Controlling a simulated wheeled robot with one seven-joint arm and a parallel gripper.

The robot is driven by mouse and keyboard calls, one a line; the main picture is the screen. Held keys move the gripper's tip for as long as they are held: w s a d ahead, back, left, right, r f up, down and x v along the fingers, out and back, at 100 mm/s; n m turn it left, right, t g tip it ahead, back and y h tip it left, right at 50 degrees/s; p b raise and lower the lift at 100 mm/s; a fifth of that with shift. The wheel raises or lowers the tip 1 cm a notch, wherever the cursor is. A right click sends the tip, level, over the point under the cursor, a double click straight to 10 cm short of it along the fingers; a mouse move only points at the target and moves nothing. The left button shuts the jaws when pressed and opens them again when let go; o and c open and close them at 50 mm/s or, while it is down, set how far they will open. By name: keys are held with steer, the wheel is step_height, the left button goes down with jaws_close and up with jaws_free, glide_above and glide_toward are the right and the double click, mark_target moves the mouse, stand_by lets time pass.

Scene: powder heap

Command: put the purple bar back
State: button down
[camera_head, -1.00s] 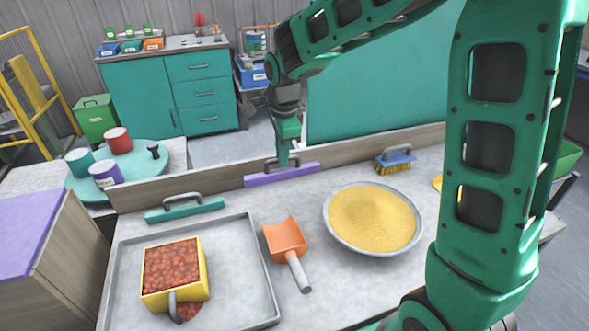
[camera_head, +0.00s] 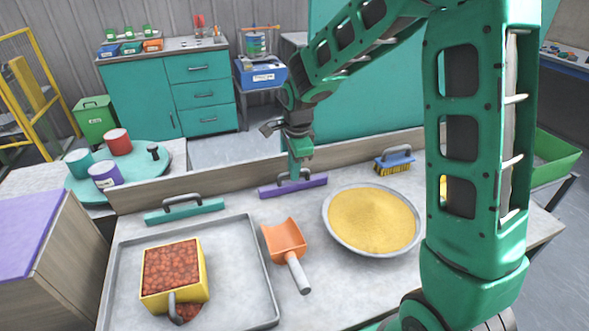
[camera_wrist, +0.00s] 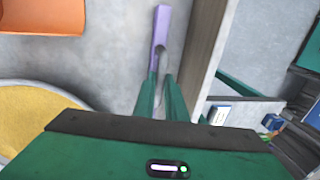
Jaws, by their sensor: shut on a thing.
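The purple bar (camera_head: 308,185), with a grey handle on top, is at the back of the worktable, just in front of the low back board. My gripper (camera_head: 294,172) points down from above and is shut on the bar's handle. In the wrist view the two green fingers (camera_wrist: 160,100) reach to the bar, whose far end (camera_wrist: 162,22) shows beyond them. The near part is hidden by the gripper. I cannot tell whether the bar touches the table.
A teal bar (camera_head: 185,212) with a handle lies to the left. A tray (camera_head: 243,225) with a yellow box, an orange scoop (camera_head: 285,240) and a pan of yellow powder (camera_head: 372,220) stand in front. A blue brush (camera_head: 394,160) is at right. The low board (camera_head: 225,180) runs behind.

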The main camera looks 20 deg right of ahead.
steer(key=shift+f, duration=0.1)
steer(key=c, duration=1.8)
jaws_free()
step_height(320, 180, up, 12)
steer(key=s, duration=0.2)
steer(key=s+d+f+n, duration=0.1)
steer(key=s+d+n, duration=0.3)
steer(key=s, duration=0.7)
steer(key=s+d+f+n+g, duration=0.1)
steer(key=s+d+n, duration=0.2)
steer(key=s+d, duration=0.4)
steer(key=s+d+f+n+g, duration=0.1)
steer(key=s+d+n, duration=0.3)
steer(key=s, duration=1.2)
steer(key=shift+d+n, duration=0.3)
steer(key=shift+d, duration=0.85)
